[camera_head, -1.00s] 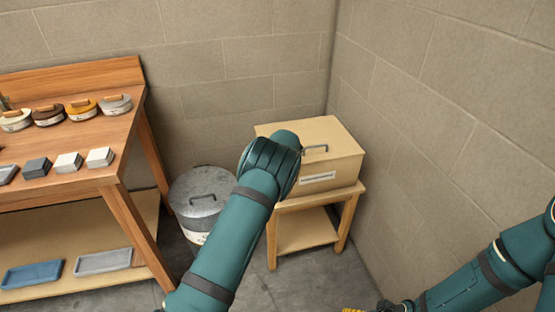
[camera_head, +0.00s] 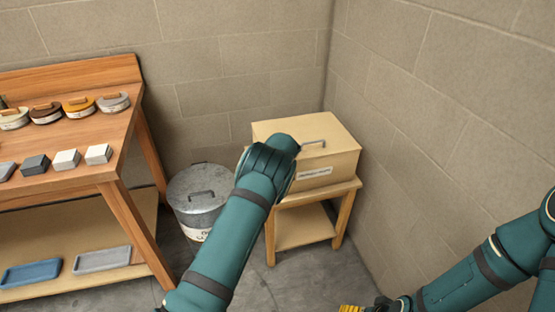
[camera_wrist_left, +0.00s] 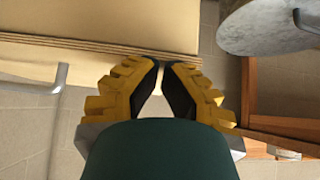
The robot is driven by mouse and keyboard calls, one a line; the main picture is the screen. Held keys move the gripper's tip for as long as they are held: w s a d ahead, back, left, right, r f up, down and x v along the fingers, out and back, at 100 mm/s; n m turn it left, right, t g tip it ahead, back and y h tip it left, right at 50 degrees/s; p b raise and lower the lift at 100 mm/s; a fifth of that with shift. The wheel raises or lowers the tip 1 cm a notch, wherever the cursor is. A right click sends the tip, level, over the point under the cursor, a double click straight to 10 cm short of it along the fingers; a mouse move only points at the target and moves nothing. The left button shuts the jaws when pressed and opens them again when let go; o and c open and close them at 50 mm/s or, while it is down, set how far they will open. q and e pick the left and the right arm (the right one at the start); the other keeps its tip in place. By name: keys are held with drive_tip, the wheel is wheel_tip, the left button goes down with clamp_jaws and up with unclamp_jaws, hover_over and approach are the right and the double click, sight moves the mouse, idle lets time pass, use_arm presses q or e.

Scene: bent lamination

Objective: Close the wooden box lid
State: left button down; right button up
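The light wooden box (camera_head: 325,175) has a white label on its front and a metal handle (camera_head: 313,143) on its lid (camera_head: 335,130). The lid looks flat on the box; a small gap cannot be ruled out. My left arm covers the box's left part, and its gripper is hidden behind the arm in the head view. In the left wrist view my left gripper (camera_wrist_left: 160,63) has its fingertips together with nothing between them, close to a pale wooden edge (camera_wrist_left: 70,48). Only a yellow bit of my right gripper (camera_head: 351,308) shows at the bottom edge.
The box stands on a small wooden stand (camera_head: 305,228) in the corner between block walls. A lidded metal bin (camera_head: 197,190) is left of it. A wooden workbench (camera_head: 110,170) with tins, small blocks and trays fills the left. Bare floor lies in front.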

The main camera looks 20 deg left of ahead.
use_arm(q)
drive_tip(key=v, duration=1.2)
drive_tip(key=s+d+f+m+g+h, duration=0.25)
drive_tip(key=s+f+h, duration=0.25)
drive_tip(key=s+f, duration=1.3)
drive_tip(key=s+d+m+h, duration=0.1)
drive_tip(key=s+d, duration=0.2)
drive_tip(key=s, duration=0.4)
drive_tip(key=s+d+g+h, duration=0.1)
drive_tip(key=s+d, duration=0.2)
drive_tip(key=s, duration=0.3)
drive_tip(key=s+d+r+m+g+h, duration=0.1)
drive_tip(key=s+d, duration=0.3)
drive_tip(key=s, duration=0.3)
drive_tip(key=shift+s+m, duration=0.3)
drive_tip(key=shift+m, duration=0.05)
drive_tip(key=shift+r, duration=0.1)
